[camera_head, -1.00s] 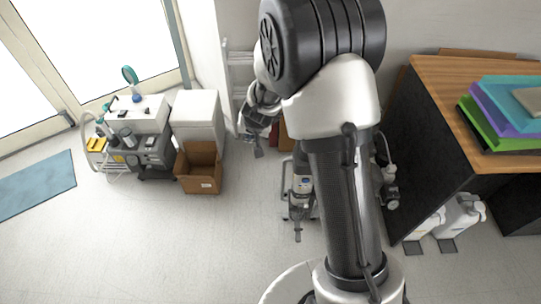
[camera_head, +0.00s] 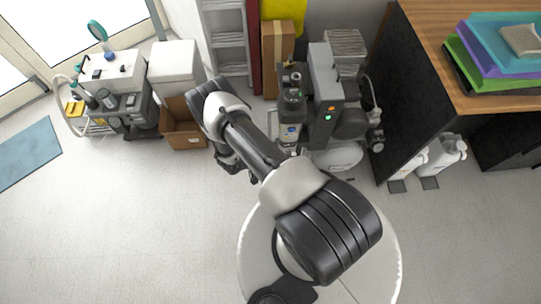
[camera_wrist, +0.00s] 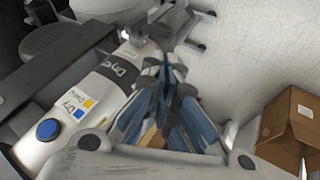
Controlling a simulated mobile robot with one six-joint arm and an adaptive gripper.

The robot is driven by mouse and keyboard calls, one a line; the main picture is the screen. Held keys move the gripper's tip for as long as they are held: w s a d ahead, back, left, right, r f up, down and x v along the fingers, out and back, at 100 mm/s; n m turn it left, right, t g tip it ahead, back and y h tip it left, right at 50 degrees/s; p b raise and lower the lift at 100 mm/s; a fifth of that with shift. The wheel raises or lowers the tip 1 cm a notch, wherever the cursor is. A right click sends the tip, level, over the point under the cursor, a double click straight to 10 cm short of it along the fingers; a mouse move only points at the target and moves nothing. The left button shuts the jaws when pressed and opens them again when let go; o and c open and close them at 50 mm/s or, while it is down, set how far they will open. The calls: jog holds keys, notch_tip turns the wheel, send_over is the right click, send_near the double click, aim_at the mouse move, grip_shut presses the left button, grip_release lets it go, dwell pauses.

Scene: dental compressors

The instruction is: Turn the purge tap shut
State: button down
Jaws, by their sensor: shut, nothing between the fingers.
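The compressor (camera_head: 325,100) stands right of centre in the head view, with a dryer column (camera_head: 290,135) at its front left. In the wrist view the pale dryer body (camera_wrist: 110,82) runs diagonally at left. It has a dark "Dry..." label, a blue and a yellow label square (camera_wrist: 89,104) and a round blue knob or button (camera_wrist: 47,130). I cannot make out the purge tap for certain. My gripper (camera_wrist: 168,68) is shut and empty, with its fingertips beside the dryer body's upper end; contact cannot be told. In the head view my arm hides most of it.
A dental cart (camera_head: 118,95) and an open cardboard box (camera_head: 183,130) stand at left. A ladder (camera_head: 226,40) and a tall carton (camera_head: 277,60) are behind. A wooden-topped desk (camera_head: 430,40) and white jugs (camera_head: 440,155) are at right. The front floor is clear.

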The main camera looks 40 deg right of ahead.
jog(key=s+d+f+b, duration=0.1)
jog(key=d+f+b, duration=0.2)
jog(key=d+f, duration=0.4)
jog(key=shift+s+d+f, duration=0.15)
jog(key=shift+s+d, duration=0.05)
jog(key=shift+d, duration=0.75)
